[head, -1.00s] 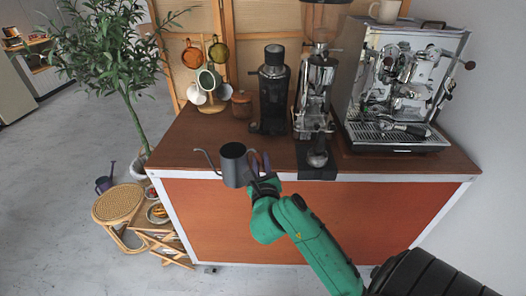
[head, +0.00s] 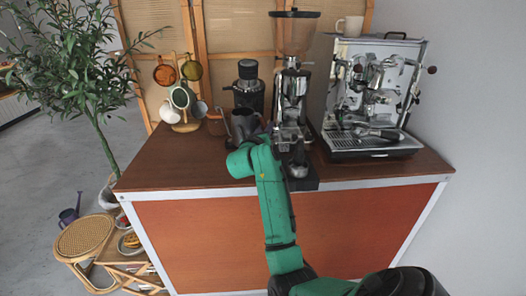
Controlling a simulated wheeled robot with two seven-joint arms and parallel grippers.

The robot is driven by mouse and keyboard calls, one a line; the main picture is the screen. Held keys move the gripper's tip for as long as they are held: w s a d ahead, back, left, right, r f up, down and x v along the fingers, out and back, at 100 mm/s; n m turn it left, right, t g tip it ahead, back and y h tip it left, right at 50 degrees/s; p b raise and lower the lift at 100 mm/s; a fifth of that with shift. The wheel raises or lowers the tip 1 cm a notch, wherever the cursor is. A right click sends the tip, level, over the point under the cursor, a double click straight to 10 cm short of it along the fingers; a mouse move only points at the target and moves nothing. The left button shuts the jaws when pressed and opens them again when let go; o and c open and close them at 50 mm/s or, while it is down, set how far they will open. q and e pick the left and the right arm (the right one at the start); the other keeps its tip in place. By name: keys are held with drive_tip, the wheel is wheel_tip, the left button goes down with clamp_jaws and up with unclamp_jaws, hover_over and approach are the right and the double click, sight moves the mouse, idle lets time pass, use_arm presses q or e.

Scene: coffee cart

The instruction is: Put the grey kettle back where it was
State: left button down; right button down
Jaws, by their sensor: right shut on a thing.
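The grey kettle (head: 242,124) is over the back half of the wooden cart top (head: 178,168), in front of the black grinder and partly covering it. Its thin spout points left, beside the brown jar. My right gripper (head: 259,134) is shut on the kettle's handle side, on its right. My green arm hides the kettle's lower right part and most of the fingers. I cannot tell whether the kettle's base touches the cart top. My left gripper is not in view.
A brown jar (head: 216,123) and a mug tree (head: 184,126) stand left of the kettle. The black grinder (head: 249,88) is behind it. A taller grinder (head: 292,88) stands close on the right, then the espresso machine (head: 368,146). The front left of the top is clear.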

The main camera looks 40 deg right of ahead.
wheel_tip(320, 180, down, 8)
drive_tip(key=shift+f, duration=0.1)
drive_tip(key=shift+a+f+b, duration=0.1)
drive_tip(key=shift+b, duration=0.25)
drive_tip(key=c, duration=0.7)
unclamp_jaws()
drive_tip(key=b+v, duration=0.1)
drive_tip(key=v, duration=1.1)
drive_tip(key=shift+b, duration=0.3)
